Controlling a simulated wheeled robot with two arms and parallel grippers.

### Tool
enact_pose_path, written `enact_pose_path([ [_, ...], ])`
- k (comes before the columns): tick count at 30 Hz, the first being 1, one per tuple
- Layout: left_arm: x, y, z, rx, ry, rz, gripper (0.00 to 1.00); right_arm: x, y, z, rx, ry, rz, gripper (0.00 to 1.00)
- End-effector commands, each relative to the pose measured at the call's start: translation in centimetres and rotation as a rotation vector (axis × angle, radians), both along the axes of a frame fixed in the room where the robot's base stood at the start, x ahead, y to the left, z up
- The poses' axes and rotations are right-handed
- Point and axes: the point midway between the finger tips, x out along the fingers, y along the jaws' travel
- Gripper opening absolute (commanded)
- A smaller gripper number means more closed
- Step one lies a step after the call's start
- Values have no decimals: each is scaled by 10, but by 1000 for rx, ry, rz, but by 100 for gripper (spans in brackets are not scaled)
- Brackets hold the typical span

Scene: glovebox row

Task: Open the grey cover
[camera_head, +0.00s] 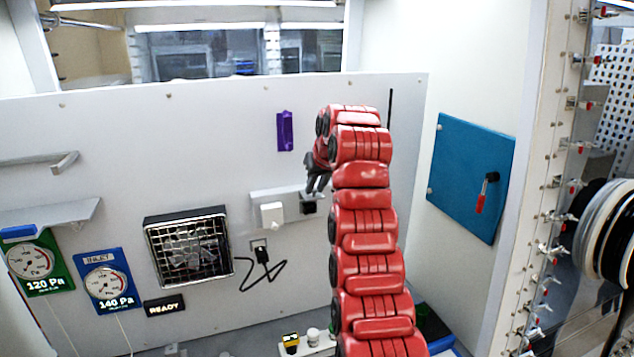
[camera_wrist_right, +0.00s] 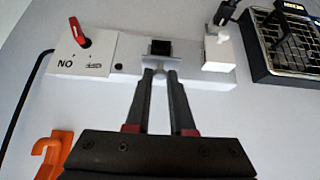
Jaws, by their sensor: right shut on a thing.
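The grey cover (camera_wrist_right: 160,63) shows in the right wrist view as a small light grey piece at the edge of a black socket opening (camera_wrist_right: 161,47) on the wall strip. My right gripper (camera_wrist_right: 160,76) has its two dark fingertips close together on either side of this piece, shut on it. In the head view my right gripper (camera_head: 318,182) is just above the black socket (camera_head: 309,203), and my red arm hides the right end of the strip. The cover cannot be made out in the head view. My left gripper is not in view.
A white plug block (camera_head: 271,213) sits beside the socket on the strip. A red switch (camera_wrist_right: 80,32) is on the strip's other side. An orange hook (camera_wrist_right: 52,153), a purple hook (camera_head: 285,130) and a fan grille (camera_head: 188,247) are on the wall. A blue panel (camera_head: 470,178) is at right.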

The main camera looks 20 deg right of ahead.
Motion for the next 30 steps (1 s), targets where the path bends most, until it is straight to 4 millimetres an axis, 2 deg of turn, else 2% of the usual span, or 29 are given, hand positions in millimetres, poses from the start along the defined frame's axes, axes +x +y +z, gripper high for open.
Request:
enact_pose_path([
  [1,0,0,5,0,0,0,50,1,1,6,1,8,1,0],
  [10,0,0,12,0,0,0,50,5,0,8,-1,54,1,0],
  [28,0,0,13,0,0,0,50,6,0,6,-2,68,-1,0],
  [29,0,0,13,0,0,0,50,6,0,6,-2,68,-1,27],
  [30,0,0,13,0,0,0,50,5,0,6,-2,69,-1,34],
])
